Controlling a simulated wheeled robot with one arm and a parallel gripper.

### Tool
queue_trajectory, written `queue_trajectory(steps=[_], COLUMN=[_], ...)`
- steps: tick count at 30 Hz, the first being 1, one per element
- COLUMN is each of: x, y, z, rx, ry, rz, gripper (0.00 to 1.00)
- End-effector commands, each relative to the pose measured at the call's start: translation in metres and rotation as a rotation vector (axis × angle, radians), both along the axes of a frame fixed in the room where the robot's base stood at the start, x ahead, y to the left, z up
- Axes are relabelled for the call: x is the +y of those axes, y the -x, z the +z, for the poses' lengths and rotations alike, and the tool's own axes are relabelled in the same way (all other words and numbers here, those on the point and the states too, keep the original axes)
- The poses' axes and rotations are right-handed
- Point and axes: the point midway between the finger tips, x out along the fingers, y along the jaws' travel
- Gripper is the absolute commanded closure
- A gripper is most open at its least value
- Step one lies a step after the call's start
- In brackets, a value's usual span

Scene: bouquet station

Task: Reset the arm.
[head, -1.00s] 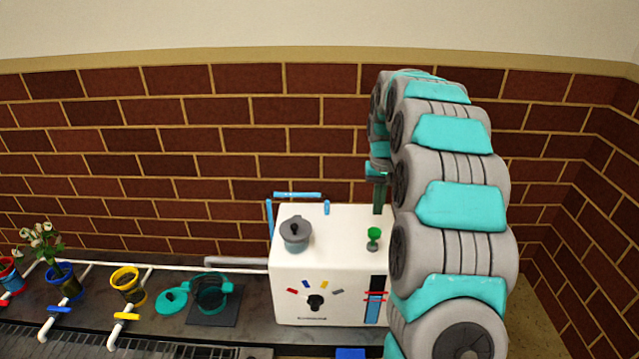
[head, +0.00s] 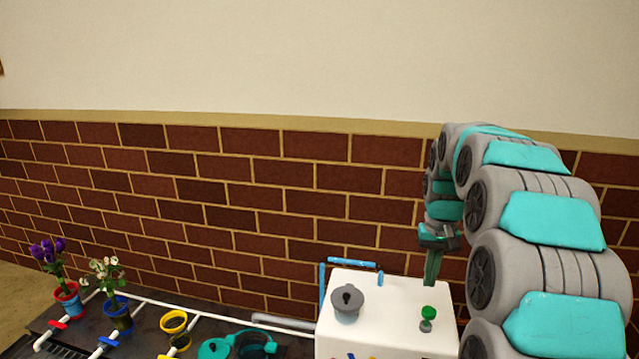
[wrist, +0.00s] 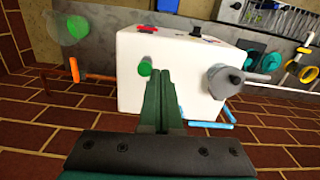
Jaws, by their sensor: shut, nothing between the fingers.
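My gripper (head: 432,268) is shut and empty in the head view. It points down above the back right part of the white box (head: 395,312), and its fingertips seem to overlap the box top in the picture. In the wrist view my gripper (wrist: 160,75) shows its dark green fingers pressed together in front of the white box (wrist: 185,75).
A brick wall (head: 250,190) rises behind.

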Motion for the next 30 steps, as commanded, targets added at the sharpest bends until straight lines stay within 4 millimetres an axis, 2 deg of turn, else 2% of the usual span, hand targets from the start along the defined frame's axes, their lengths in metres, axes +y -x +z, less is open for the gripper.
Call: queue_trajectory(steps=[1,3,7,15,24,30], x=[0.013,0.028,0.053,0.095,0.123,0.131], y=[0.016,0.039,0.081,0.175,0.286,0.342], z=[0.008,0.012,0.019,0.018,0.0,-0.016], rx=[0.001,0.014,0.027,0.064,0.106,0.122], ry=[-0.002,-0.005,-0.009,-0.012,-0.01,-0.008], rz=[0.017,0.039,0.075,0.141,0.196,0.218], gripper=[1.0,1.0,1.0,1.0,1.0,1.0])
